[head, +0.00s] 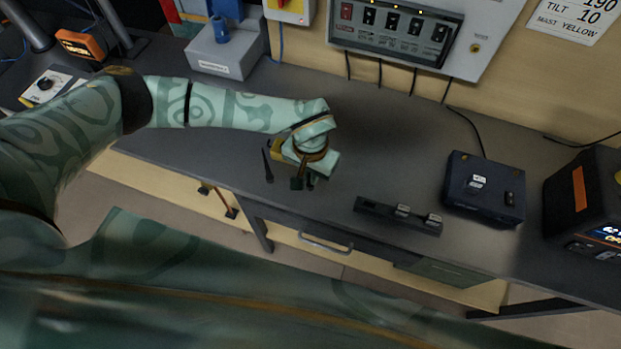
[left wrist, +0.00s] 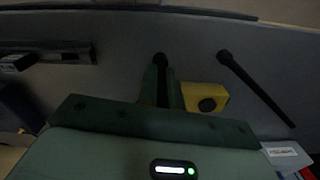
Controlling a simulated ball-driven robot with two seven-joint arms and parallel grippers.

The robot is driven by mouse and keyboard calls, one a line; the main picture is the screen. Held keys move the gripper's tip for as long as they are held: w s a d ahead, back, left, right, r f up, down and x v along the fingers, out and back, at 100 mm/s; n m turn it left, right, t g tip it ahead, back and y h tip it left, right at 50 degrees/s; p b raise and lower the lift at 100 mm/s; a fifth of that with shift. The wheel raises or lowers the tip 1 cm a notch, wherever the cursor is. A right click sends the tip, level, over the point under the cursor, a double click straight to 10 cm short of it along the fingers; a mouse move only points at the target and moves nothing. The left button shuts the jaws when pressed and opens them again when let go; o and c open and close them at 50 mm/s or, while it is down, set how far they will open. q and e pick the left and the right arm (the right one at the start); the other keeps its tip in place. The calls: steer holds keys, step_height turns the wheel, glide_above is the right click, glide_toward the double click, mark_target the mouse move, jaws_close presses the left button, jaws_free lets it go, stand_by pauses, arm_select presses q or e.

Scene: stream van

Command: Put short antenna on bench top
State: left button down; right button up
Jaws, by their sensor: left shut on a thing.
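My left gripper (head: 303,181) is low over the grey bench top (head: 375,150), near its front edge. In the left wrist view its fingers (left wrist: 161,90) are shut on a dark, slim thing with a round end (left wrist: 160,59), which looks like the short antenna. Most of it is hidden between the fingers, and I cannot tell whether it touches the bench. A longer black antenna (head: 268,165) is just left of the gripper; it also shows in the left wrist view (left wrist: 255,88). My right gripper is not in view.
A yellow block (left wrist: 207,98) with a dark round spot is close beside the fingers. A black rail (head: 380,211) with small blocks and a black switch box (head: 460,197) are to the right. Bench top is clear behind the gripper, below the wall panel (head: 395,45).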

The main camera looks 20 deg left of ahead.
arm_select(q)
step_height(320, 180, down, 3)
steer(key=shift+f, duration=0.1)
steer(key=c, duration=2)
jaws_free()
steer(key=shift+f, duration=0.15)
steer(key=o, duration=0.4)
steer(key=shift+o, duration=0.2)
steer(key=shift+r, duration=0.35)
step_height(320, 180, up, 12)
steer(key=shift+f+p, duration=0.1)
steer(key=shift+p, duration=0.55)
steer(key=shift+d, duration=0.1)
